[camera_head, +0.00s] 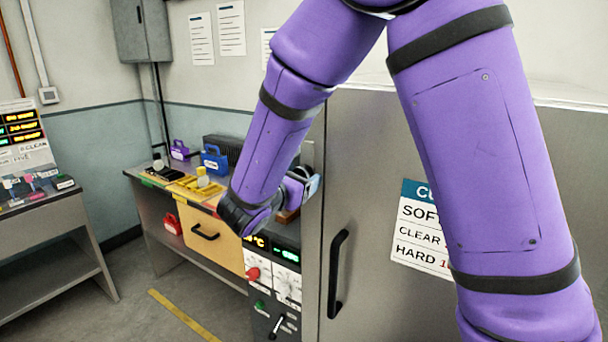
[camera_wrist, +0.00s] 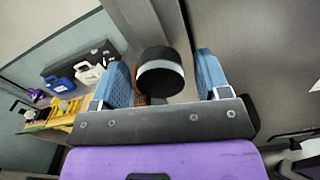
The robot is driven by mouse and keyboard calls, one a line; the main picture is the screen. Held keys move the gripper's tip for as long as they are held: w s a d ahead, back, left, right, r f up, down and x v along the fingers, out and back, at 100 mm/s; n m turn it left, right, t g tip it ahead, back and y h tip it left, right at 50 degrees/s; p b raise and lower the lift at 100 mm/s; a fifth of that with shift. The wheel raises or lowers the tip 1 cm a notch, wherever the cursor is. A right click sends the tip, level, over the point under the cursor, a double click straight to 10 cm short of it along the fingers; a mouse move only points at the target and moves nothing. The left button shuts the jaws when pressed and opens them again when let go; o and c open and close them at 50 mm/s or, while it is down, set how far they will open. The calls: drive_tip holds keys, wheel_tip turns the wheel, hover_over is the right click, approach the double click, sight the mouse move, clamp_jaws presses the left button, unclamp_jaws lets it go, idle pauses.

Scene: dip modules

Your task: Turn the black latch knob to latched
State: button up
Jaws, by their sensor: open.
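The gripper is open and holds nothing. I cannot tell how deep the knob sits between the fingers, and no latch marking is readable. In the head view my gripper (camera_head: 304,186) is partly hidden behind my purple forearm, beside the grey cabinet's left edge; the knob cannot be made out there.
The tall grey cabinet (camera_head: 365,150) has a black handle (camera_head: 338,274). Below my wrist is a panel with a red knob (camera_head: 253,273) and a black lever (camera_head: 277,325). A bench (camera_head: 150,205) holds a blue case (camera_head: 214,160) and a purple case (camera_head: 180,150). Floor is free at left.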

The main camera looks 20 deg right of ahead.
drive_tip(key=shift+w+d, duration=0.4)
drive_tip(key=shift+d, duration=0.2)
drive_tip(key=shift+c, duration=0.4)
drive_tip(key=c, duration=1.2)
